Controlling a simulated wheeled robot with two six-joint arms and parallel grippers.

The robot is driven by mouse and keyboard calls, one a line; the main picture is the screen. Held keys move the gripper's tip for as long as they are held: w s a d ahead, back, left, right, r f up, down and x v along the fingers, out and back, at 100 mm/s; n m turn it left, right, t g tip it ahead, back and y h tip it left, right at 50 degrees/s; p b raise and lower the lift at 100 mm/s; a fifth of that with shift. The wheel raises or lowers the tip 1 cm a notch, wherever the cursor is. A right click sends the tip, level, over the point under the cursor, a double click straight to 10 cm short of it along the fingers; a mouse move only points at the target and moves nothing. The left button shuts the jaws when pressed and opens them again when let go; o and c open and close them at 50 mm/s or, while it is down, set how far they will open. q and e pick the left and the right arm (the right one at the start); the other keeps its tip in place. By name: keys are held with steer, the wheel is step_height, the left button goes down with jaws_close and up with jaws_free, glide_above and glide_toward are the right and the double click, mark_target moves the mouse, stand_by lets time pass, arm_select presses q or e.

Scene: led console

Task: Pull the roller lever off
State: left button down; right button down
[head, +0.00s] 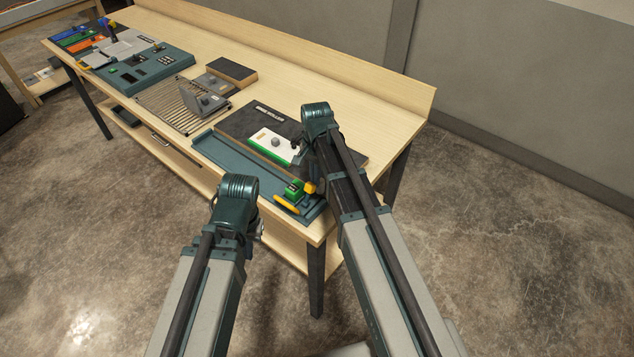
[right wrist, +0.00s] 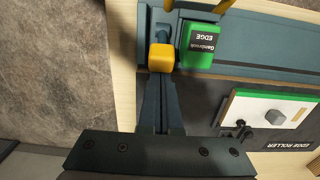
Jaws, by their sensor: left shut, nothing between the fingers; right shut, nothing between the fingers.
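The edge roller unit has a dark board (head: 235,121) with a white and green panel (head: 270,144) and a grey knob on it. At its near end a green block (head: 292,188) stands on a blue-grey rail, with a yellow handle (head: 287,205) beside it. A yellow lever knob (head: 309,187) sits next to the block; it also shows in the right wrist view (right wrist: 161,57). My right gripper (right wrist: 159,84) is shut and empty, its tips close to the yellow knob; contact is unclear. My left gripper (head: 257,230) is shut, mostly hidden behind its wrist, near the table's front edge.
The blue-grey rail (head: 222,159) runs along the table's front edge. A wire rack (head: 168,105) with a grey block on it and a teal console (head: 140,72) stand further left. The wooden table top (head: 372,104) is bare behind the unit.

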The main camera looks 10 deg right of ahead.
mark_target(309, 186)
steer(key=shift+s+a+r+t+h, duration=0.25)
steer(key=shift+s+a+t+h, duration=0.05)
steer(key=shift+s+a, duration=0.1)
steer(key=shift+s+a+r+h, duration=0.1)
steer(key=shift+s+a+h, duration=0.05)
steer(key=shift+s+h, duration=0.15)
steer(key=shift+s+a+t+h, duration=0.15)
steer(key=shift+a+t+h, duration=0.2)
steer(key=shift+t+h, duration=0.2)
steer(key=shift+s+a+r+t+h+b, duration=0.15)
steer(key=shift+s+a+t+h+b, duration=0.3)
steer(key=shift+a+t+h, duration=0.15)
steer(key=shift+s+a+t+h, duration=0.15)
steer(key=shift+t+h, duration=0.1)
steer(key=shift+h, duration=0.1)
arm_select(q)
steer(key=shift+s+f, duration=0.45)
arm_select(e)
steer(key=shift+r, duration=0.2)
arm_select(q)
steer(key=shift+r, duration=0.1)
arm_select(e)
steer(key=shift+r, duration=0.1)
steer(key=shift+r+p, duration=0.75)
arm_select(q)
steer(key=shift+r, duration=0.7)
